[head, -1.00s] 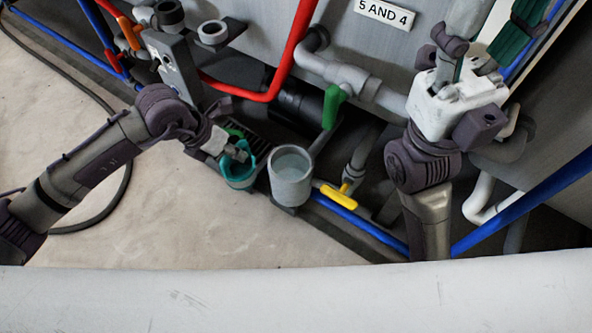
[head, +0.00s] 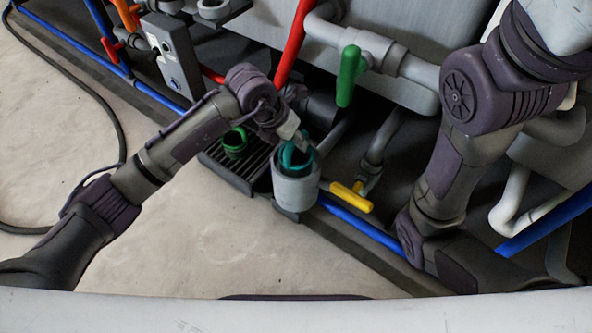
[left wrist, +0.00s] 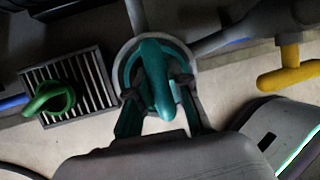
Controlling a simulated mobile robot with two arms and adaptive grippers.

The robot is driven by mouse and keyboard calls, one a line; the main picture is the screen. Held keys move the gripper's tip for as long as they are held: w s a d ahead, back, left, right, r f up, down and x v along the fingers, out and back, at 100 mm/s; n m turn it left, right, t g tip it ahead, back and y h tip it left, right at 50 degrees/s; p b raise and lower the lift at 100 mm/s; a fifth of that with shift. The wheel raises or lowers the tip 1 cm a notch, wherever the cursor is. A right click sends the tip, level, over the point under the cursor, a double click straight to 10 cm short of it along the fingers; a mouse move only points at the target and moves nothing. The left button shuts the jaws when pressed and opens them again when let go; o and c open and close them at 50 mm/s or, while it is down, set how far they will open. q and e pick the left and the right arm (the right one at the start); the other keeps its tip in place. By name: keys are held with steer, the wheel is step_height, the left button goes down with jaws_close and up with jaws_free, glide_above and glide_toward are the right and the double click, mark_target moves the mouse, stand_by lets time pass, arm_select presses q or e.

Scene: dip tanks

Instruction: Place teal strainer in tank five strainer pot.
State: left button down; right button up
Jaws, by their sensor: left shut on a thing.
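The teal strainer (head: 288,156) is at the mouth of the grey pot (head: 296,192), upper part showing above the rim and lower part hidden. My left gripper (head: 301,140) is shut on its handle from above. In the left wrist view the teal strainer (left wrist: 155,70) lies within the ring of the pot's rim (left wrist: 122,50), with the fingers of my left gripper (left wrist: 158,88) on both sides of the handle. I cannot tell whether the strainer rests on the pot. My right arm is at the right, its gripper out of view.
A green strainer (head: 234,146) sits on the dark slatted grate (head: 252,166) left of the pot. A yellow valve handle (head: 350,197) and a blue pipe (head: 352,219) lie to the pot's right. A green valve handle (head: 347,76) and a red pipe (head: 293,45) stand behind. The floor in front is clear.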

arm_select(q)
steer(key=b, duration=0.2)
glide_above(296, 164)
steer(key=f, duration=0.5)
steer(key=shift+s+f, duration=0.15)
steer(key=shift+s, duration=0.25)
step_height(296, 164, down, 4)
steer(key=b, duration=0.3)
steer(key=shift+r, duration=0.2)
steer(key=shift+f, duration=0.15)
steer(key=c, duration=1.1)
jaws_free()
